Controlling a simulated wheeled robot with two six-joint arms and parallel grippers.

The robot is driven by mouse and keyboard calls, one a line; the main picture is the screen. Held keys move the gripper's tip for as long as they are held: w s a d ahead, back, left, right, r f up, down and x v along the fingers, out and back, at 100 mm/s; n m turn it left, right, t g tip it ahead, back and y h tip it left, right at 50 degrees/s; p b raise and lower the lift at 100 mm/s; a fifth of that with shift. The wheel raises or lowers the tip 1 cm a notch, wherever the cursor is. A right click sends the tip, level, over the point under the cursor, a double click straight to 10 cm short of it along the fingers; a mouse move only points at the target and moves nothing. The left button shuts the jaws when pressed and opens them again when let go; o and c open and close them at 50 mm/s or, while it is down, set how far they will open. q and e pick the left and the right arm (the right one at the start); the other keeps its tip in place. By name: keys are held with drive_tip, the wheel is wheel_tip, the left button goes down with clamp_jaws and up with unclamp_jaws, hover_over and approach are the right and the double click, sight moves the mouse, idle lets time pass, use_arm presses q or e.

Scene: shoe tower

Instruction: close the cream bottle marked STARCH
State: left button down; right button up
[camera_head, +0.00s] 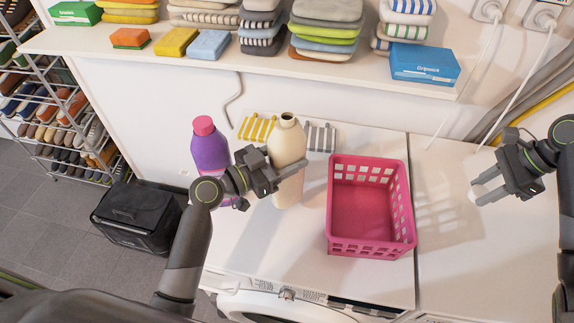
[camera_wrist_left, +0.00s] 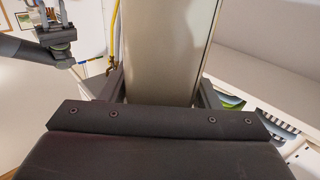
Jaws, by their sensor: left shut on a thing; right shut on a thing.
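The cream bottle (camera_head: 289,143) stands upright on the white top, left of the pink basket. Its neck is uncapped, with a dark opening at the top. No STARCH marking is readable. My left gripper (camera_head: 290,174) is shut around the bottle's body, which also fills the gap between its fingers in the left wrist view (camera_wrist_left: 166,50). My right gripper (camera_head: 479,191) is at the right, well away from the bottle, shut on a small white cap (camera_head: 474,195) that its fingers partly hide. The right gripper also shows in the left wrist view (camera_wrist_left: 58,36).
A purple bottle with a pink cap (camera_head: 209,150) stands just left of the cream bottle. The pink basket (camera_head: 371,245) stands between my grippers. Yellow-striped (camera_head: 257,128) and grey-striped (camera_head: 320,138) items lie behind. A shelf (camera_head: 300,67) with folded cloths runs along the back.

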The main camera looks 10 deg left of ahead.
use_arm(q)
drive_tip(key=shift+r, duration=0.1)
use_arm(e)
drive_tip(key=shift+r, duration=0.2)
use_arm(q)
wheel_tip(320, 180, down, 4)
drive_tip(key=shift+r, duration=0.2)
drive_tip(key=shift+f, duration=0.1)
use_arm(e)
drive_tip(key=shift+f, duration=0.15)
use_arm(q)
drive_tip(key=c, duration=0.9)
unclamp_jaws()
drive_tip(key=shift+f, duration=0.2)
use_arm(e)
drive_tip(key=shift+f, duration=0.1)
use_arm(q)
drive_tip(key=o, duration=0.4)
drive_tip(key=shift+r, duration=0.1)
drive_tip(key=shift+s, duration=0.1)
use_arm(e)
drive_tip(key=shift+s, duration=0.1)
use_arm(q)
drive_tip(key=shift+r, duration=0.1)
use_arm(e)
drive_tip(key=shift+r, duration=0.2)
